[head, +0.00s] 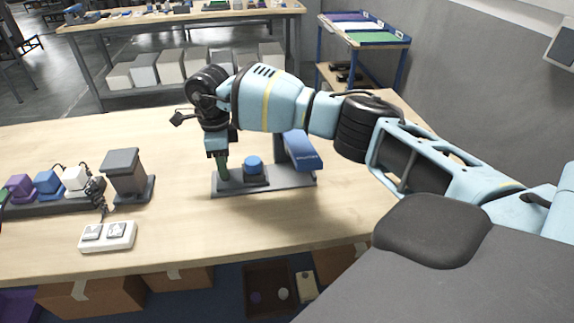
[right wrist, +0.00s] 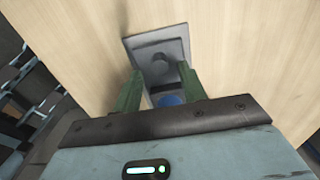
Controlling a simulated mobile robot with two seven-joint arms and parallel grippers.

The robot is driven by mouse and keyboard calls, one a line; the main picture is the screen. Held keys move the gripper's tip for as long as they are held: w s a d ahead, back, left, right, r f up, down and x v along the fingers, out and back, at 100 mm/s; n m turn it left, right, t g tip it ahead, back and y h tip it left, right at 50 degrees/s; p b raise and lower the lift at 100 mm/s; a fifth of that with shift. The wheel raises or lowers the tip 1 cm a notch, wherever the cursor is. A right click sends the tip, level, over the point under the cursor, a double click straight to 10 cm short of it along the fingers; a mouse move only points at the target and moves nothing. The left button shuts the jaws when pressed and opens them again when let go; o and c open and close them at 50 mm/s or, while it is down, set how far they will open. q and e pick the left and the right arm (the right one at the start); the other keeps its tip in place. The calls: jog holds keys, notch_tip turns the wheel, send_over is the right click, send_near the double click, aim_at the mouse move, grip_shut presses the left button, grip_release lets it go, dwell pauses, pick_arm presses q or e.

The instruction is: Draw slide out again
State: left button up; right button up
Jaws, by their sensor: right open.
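A small bench device stands on the table, with a flat grey base plate (head: 290,181), a round blue cap (head: 253,164) on a dark block, and a tilted blue head (head: 302,150) at its right end. I cannot make out a separate slide. My right gripper (head: 222,170) points down at the plate's left end, left of the blue cap. In the right wrist view its green fingers (right wrist: 159,92) are apart. Between and beyond them show the grey plate (right wrist: 176,49), a dark round part (right wrist: 160,66) and some blue (right wrist: 171,100). I see no grip on anything. My left gripper is not visible.
The table's front middle is clear. A blue-framed trolley (head: 364,38) stands behind.

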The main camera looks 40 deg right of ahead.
jog(key=shift+r+p, duration=0.6)
jog(key=shift+r, duration=1.3)
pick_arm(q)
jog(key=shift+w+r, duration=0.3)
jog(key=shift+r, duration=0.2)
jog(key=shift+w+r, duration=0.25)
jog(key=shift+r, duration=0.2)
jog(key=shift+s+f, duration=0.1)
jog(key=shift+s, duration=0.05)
pick_arm(e)
jog(key=shift+f, duration=0.1)
